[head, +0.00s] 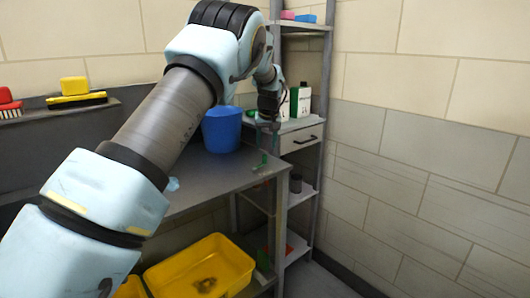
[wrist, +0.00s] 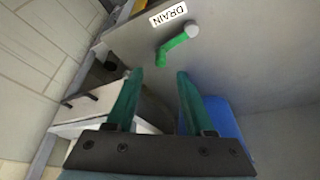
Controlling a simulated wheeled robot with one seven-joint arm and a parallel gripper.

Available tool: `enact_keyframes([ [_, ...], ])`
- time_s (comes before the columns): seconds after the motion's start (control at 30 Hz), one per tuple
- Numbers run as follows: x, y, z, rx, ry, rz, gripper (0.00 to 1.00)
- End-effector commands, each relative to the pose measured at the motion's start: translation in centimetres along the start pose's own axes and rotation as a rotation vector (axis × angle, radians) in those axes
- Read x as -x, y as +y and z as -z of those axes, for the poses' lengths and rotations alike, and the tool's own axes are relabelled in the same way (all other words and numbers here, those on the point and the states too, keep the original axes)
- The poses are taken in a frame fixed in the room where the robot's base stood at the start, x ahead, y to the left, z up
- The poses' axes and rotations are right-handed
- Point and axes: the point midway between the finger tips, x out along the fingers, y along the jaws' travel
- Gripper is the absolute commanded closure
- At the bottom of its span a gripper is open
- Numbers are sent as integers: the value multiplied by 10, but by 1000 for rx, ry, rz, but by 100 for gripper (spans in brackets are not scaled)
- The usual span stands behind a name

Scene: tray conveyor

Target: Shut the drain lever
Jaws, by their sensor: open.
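In the head view a small green piece that looks like the lever (head: 262,161) shows at the right end of the grey worktop (head: 215,178). In the head view my gripper (head: 268,122) is above the worktop's right end, small and partly hidden.
A blue bucket (head: 221,130) stands on the worktop close to my gripper. A shelf unit with a drawer (head: 301,138) and bottles (head: 301,101) stands at the right. Yellow tubs (head: 203,267) are below. Brushes (head: 76,97) lie on a ledge at left.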

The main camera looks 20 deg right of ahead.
Motion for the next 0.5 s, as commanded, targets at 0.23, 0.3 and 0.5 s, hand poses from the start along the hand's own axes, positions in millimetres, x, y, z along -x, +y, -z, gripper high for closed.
enact_keyframes([
  [0.23,-40,0,0,0,-2,-1,47],
  [0.3,-48,0,1,0,-1,-1,47],
  [0.5,-57,0,1,1,1,-2,47],
])
